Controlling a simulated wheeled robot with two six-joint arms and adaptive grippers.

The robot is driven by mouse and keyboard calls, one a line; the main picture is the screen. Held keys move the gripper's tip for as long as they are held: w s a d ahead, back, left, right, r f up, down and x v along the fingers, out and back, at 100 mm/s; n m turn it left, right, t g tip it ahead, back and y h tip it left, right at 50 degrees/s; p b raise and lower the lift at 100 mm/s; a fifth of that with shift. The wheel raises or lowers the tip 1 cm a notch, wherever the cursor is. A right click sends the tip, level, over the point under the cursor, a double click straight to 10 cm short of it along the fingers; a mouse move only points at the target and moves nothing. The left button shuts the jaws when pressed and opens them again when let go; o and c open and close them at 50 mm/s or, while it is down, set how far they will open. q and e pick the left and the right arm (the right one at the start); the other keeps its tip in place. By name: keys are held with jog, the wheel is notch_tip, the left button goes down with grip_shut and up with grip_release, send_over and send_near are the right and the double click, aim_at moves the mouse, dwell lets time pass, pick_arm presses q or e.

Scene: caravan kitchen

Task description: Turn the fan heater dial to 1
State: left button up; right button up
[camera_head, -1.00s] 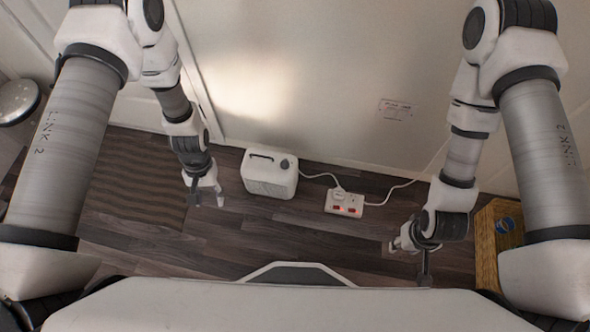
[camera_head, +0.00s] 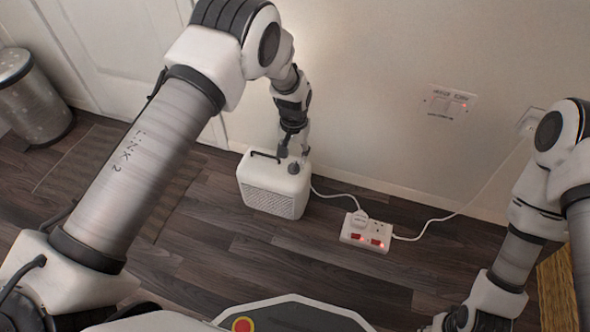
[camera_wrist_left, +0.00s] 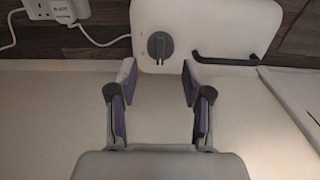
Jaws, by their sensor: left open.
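The white fan heater (camera_head: 272,192) stands upright on the floor near the wall, with a dark carry handle (camera_head: 264,154) on top. Its round grey dial (camera_wrist_left: 160,46) shows on the top face in the left wrist view, its ridge roughly vertical in that picture; the markings are too small to read. In the head view the dial (camera_head: 293,168) is just below my left gripper (camera_head: 291,151). That gripper also shows in the left wrist view (camera_wrist_left: 158,80), open and empty, its fingertips spread short of the dial. My right gripper (camera_head: 455,319) is mostly cut off at the bottom edge.
A white power strip (camera_head: 366,232) with lit red switches lies right of the heater, its white cables on the floor. A metal bin (camera_head: 35,100) stands far left. A wooden item (camera_head: 558,282) is at the right edge. Floor before the heater is clear.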

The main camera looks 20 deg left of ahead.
aim_at(294, 165)
pick_arm(q)
notch_tip(294, 165, down, 5)
jog(key=shift+f+b, duration=0.15)
jog(key=shift+b, duration=0.8)
pick_arm(e)
notch_tip(294, 165, down, 3)
jog(key=shift+r, duration=0.1)
pick_arm(q)
jog(key=c, duration=0.9)
pick_arm(e)
jog(key=shift+r, duration=0.1)
